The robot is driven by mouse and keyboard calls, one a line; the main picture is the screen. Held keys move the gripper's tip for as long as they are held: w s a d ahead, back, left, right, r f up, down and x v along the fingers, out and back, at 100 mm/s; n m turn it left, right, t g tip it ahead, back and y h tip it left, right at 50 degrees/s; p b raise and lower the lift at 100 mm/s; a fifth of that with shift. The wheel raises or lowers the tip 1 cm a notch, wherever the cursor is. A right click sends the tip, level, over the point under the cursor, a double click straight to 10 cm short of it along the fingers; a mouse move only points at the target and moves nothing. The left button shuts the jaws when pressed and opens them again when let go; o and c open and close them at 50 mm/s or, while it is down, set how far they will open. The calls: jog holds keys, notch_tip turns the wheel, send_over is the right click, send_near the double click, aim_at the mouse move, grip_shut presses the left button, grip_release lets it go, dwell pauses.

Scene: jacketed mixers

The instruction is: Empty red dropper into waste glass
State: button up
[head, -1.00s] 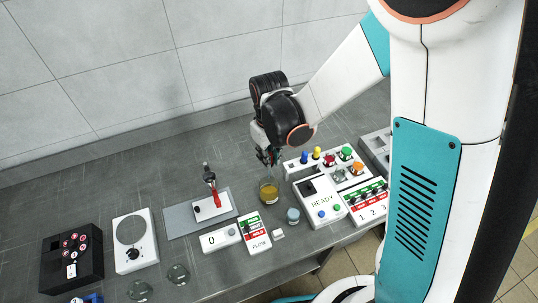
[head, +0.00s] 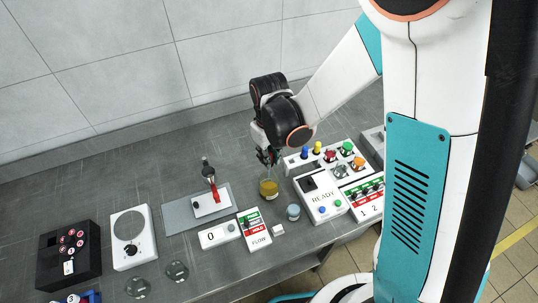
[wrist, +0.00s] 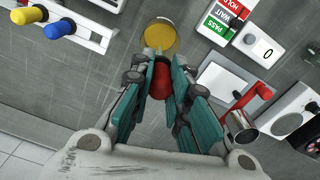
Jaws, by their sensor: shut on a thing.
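My gripper (head: 268,160) is shut on the red dropper, whose red bulb (wrist: 160,80) shows between the teal finger pads in the wrist view. The dropper's lower part is hidden in both views. A clear glass with amber-yellow liquid (head: 268,189) stands on the bench just below my gripper. It also shows in the wrist view as a round yellow surface (wrist: 160,36), just beyond the fingertips. I cannot tell whether the dropper's tip is inside the glass or above it. No marking naming it the waste glass can be read.
A rack with blue and yellow tops (head: 318,148) and the READY panel (head: 321,198) stand close right of the glass. A small lidded jar (head: 293,212) is in front. Left are the FLOW panel (head: 254,228) and a stand with a red handle (head: 215,195).

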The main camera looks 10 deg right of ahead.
jog(key=shift+f+b, duration=1.65)
jog(key=shift+f, duration=0.05)
dwell(1.0)
jog(key=shift+r+p, duration=1.7)
jog(key=shift+r, duration=1.35)
jog(key=shift+f, duration=0.1)
